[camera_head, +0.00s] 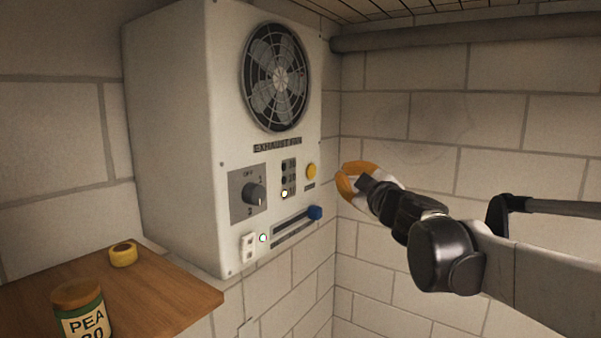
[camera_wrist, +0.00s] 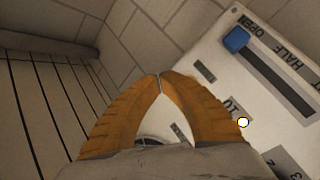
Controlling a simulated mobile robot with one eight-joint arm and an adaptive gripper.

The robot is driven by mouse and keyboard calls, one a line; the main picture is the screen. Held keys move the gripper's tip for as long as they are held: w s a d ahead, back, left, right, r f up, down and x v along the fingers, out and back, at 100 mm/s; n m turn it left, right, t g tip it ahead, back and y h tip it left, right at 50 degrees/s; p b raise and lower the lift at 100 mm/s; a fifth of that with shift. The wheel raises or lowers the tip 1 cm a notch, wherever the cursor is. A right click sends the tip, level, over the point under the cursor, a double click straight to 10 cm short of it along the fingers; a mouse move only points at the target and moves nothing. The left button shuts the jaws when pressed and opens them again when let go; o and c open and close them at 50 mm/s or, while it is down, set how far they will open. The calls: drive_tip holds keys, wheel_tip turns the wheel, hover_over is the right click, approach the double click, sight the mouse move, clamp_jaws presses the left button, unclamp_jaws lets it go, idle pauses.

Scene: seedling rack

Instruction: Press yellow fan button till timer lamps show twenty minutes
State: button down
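The yellow button (camera_head: 311,171) is on the front of the white exhaust fan box (camera_head: 180,130), right of a column of three timer lamps (camera_head: 285,194). The lowest lamp is lit; the upper two look dark. In the wrist view the lit lamp (camera_wrist: 243,122) stands beside a label that reads 10. My gripper (camera_head: 341,182) has orange fingers and is just right of the button in the head view, with a gap in the picture. In the wrist view its fingertips (camera_wrist: 160,76) meet with nothing between them. The button is hidden there.
A grey dial (camera_head: 254,194), a slider with a blue knob (camera_head: 314,212) and a white switch with a lit lamp (camera_head: 248,247) share the panel. The fan grille (camera_head: 276,78) is above. A wooden shelf (camera_head: 170,300) holds a PEA jar (camera_head: 82,312) and yellow roll. Brick wall stands behind.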

sight(317, 166)
idle(0.4)
drive_tip(key=s+d+p, duration=0.3)
drive_tip(key=shift+w+a+b, duration=0.35)
drive_tip(key=shift+w+a, duration=1.2)
drive_tip(key=shift+a, duration=0.2)
drive_tip(key=shift+w+a+b, duration=0.3)
drive_tip(key=shift+w+a, duration=1.2)
drive_tip(key=shift+a, duration=0.2)
drive_tip(key=shift+a, duration=0.1)
drive_tip(key=shift+w+a, duration=0.25)
drive_tip(key=shift+w+a, duration=0.25)
drive_tip(key=shift+a, duration=0.05)
drive_tip(key=shift+s+d, duration=0.1)
drive_tip(key=shift+d, duration=0.05)
drive_tip(key=shift+s+d, duration=0.45)
drive_tip(key=shift+d, duration=0.05)
